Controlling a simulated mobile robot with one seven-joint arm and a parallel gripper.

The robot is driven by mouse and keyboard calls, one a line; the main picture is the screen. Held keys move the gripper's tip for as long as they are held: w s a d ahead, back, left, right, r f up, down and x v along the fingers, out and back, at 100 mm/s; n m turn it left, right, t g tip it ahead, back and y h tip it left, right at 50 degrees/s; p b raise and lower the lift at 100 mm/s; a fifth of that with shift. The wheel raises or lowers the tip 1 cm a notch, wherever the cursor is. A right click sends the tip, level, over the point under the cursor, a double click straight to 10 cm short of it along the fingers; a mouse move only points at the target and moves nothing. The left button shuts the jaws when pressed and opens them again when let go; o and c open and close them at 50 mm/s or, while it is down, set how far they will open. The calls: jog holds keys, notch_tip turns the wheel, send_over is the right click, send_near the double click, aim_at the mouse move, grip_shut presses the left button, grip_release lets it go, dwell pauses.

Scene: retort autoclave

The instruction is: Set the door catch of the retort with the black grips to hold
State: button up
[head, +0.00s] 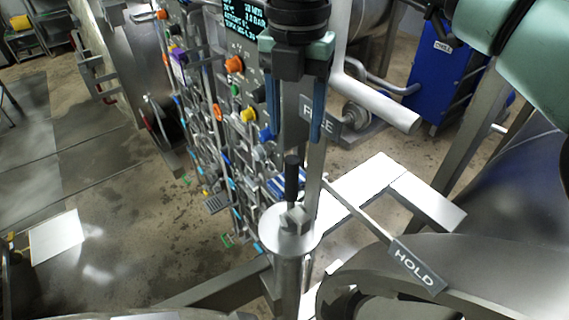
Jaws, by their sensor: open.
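The door catch shows in the head view as a small lever with an upright black grip (292,178). It rises from a metal block on a pale round disc (290,240) on top of a post. A FREE plate (320,115) stands above and behind it, partly covered by my finger. A HOLD plate (414,266) sits on an arm to the lower right. I cannot tell which plate the catch is set to. My gripper (295,138) is open, pointing down, its two blue fingers above the grip, with nothing visible held between them.
A tall panel (215,110) with coloured knobs and a lit display stands close behind on the left. A curved metal vessel (470,265) fills the lower right. A white pipe (375,105) and blue cabinet (440,75) stand at the back right. Open floor lies at left.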

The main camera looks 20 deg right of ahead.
aim_at(292, 179)
notch_tip(292, 179, down, 12)
jog(key=b, duration=0.5)
jog(key=shift+a+b, duration=0.15)
jog(key=shift+b, duration=0.2)
grip_shut()
dwell(0.9)
